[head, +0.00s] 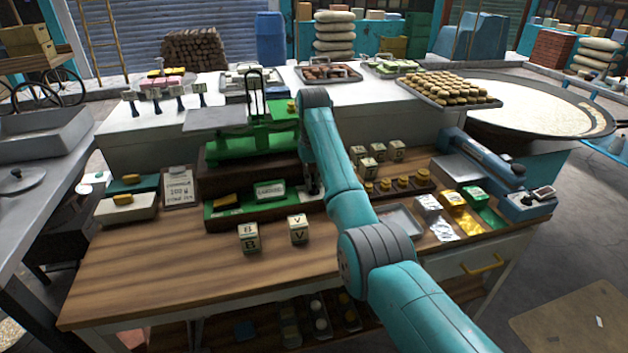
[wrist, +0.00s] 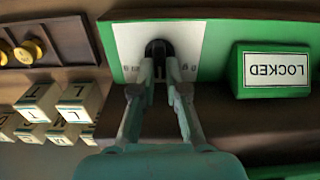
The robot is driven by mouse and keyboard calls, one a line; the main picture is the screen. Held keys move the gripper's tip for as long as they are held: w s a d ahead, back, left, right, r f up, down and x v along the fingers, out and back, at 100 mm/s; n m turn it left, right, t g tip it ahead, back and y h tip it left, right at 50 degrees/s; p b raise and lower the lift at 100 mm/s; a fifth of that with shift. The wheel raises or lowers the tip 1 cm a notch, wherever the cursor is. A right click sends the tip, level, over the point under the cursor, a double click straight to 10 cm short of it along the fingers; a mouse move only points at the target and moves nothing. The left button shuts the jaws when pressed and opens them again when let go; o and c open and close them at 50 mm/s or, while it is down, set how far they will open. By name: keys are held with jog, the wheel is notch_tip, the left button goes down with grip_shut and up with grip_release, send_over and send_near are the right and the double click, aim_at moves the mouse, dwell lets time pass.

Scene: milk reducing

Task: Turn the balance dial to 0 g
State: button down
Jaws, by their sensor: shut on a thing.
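The green balance (head: 245,143) stands on a dark wooden base on the worktable, with a grey pan on its left. Its black round dial (wrist: 158,49) sits on a white plate (wrist: 190,42) with small marks, in the wrist view. The marks are too small to read there. My gripper (wrist: 158,88) reaches the dial from below in that view, one finger on each side, and is shut on it. In the head view my gripper (head: 313,184) is at the balance's front right, and the dial is hidden. A green block labelled LOCKED (wrist: 272,70) is beside the plate.
Lettered cubes stand in front of the balance (head: 248,238) and behind my arm (head: 367,167). A dark tray of brass weights (head: 400,186) lies to the right. A written card (head: 179,187) stands at left. The front left tabletop is clear.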

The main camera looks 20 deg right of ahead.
jog(key=n, duration=0.6)
jog(key=shift+s+a, duration=0.1)
jog(key=shift+a, duration=0.2)
jog(key=n, duration=0.5)
jog(key=shift+s+a+n, duration=0.15)
jog(key=shift+n, duration=0.25)
jog(key=c, duration=1.2)
grip_release()
